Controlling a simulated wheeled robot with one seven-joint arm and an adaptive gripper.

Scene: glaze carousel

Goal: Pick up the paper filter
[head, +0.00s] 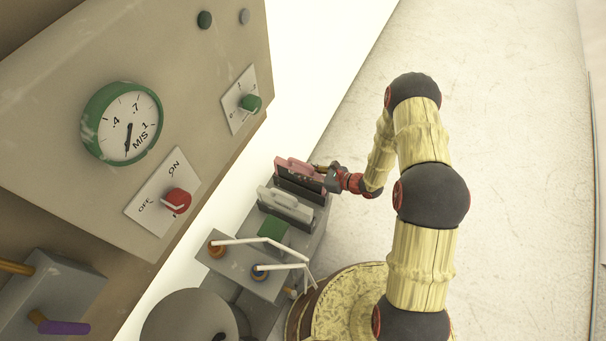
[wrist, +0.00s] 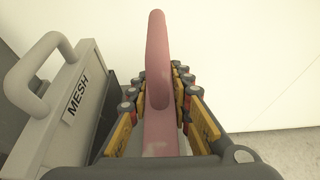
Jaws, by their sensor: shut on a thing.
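The paper filter (head: 298,169) is the pink, handled piece standing in the far end of the grey rack; its label is not readable. In the wrist view its pink handle (wrist: 157,60) rises in the middle of the picture. My gripper (head: 328,178) reaches it from the right. In the wrist view the fingers of my gripper (wrist: 162,98) are shut on the pink piece from both sides. The filter appears upright beside the grey filter; I cannot tell whether it is clear of its slot.
A grey filter (head: 285,204) marked MESH stands close beside it. Nearer are a green block (head: 272,228) and two knobs with white levers (head: 262,240). A panel with a gauge (head: 124,122) and a red switch (head: 176,201) stands left. The floor at right is clear.

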